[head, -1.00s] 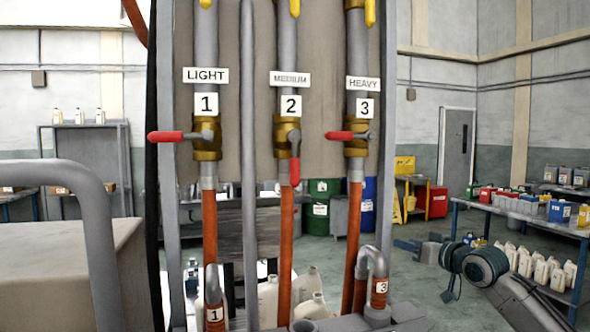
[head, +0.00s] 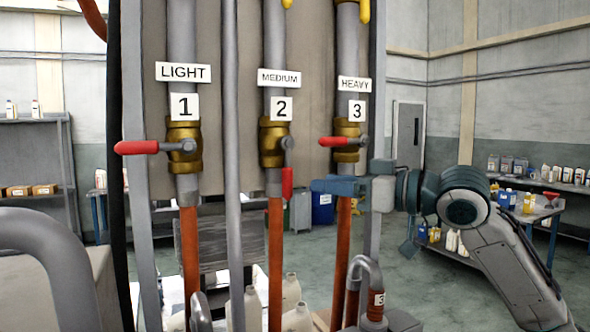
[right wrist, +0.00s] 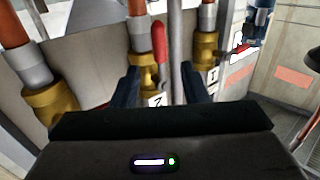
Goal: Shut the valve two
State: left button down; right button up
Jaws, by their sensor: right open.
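Valve two (head: 272,142) is a brass valve on the middle pipe, under a "MEDIUM" sign and a "2" label (head: 281,108). Its red handle (head: 287,183) hangs straight down, along the pipe. My right gripper (head: 318,186) is open, just right of this handle in the head view and apart from it in the picture. In the right wrist view, which is upside down, the red handle (right wrist: 158,40) shows between and beyond the open fingers (right wrist: 162,85). The left gripper is not in view.
Valve one (head: 184,147) at left and valve three (head: 347,141) at right have red handles pointing left, across their pipes. A thin grey upright pipe (head: 232,170) stands between pipes one and two. White jugs (head: 296,317) stand below. Open floor lies behind at right.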

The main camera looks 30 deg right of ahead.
aim_at(292, 180)
jog(key=p+x, duration=0.2)
jog(key=x, duration=0.1)
jog(key=shift+w+a+r, duration=0.15)
jog(key=shift+w, duration=0.05)
jog(key=shift+w+a, duration=0.15)
jog(key=shift+w, duration=0.15)
jog(key=shift+p+x, duration=1)
jog(key=shift+x, duration=0.55)
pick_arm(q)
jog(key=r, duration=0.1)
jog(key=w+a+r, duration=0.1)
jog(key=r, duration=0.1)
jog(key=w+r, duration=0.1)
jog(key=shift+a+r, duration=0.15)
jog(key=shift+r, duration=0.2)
pick_arm(e)
jog(key=shift+w+a, duration=0.1)
jog(key=shift+w, duration=0.1)
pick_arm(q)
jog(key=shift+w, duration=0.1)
pick_arm(e)
jog(key=shift+w, duration=0.1)
jog(key=shift+c, duration=0.9)
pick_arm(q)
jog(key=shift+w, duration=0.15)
pick_arm(e)
grip_shut()
